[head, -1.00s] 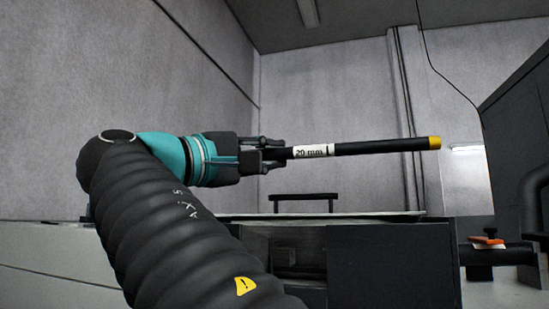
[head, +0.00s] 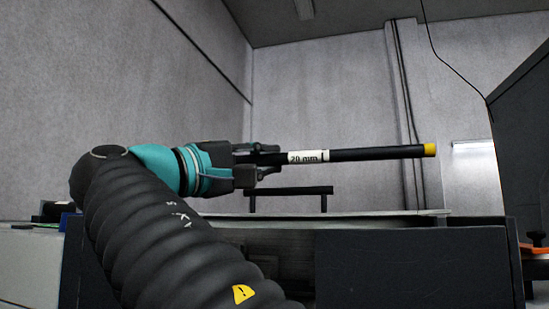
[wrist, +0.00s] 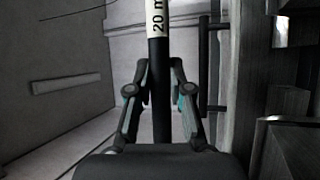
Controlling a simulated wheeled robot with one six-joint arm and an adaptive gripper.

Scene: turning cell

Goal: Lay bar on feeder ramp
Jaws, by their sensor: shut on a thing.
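A black bar (head: 375,153) with a yellow end and a white "20 mm" label is held roughly level above the dark bench in the head view. My gripper (head: 268,163) is shut on its left end. In the wrist view the bar (wrist: 161,88) runs up between the fingers of my gripper (wrist: 162,75), and the label shows near the top edge. A pale flat surface (head: 430,214) with a raised dark rail (head: 290,190) lies below the bar; it may be the feeder ramp, but I cannot tell. The bar is apart from it.
A dark cabinet (head: 410,265) stands under the pale surface. A large dark machine (head: 525,140) rises at the right, with an orange item (head: 536,252) low beside it. Small dark and blue items sit at the left. The air around the bar looks clear.

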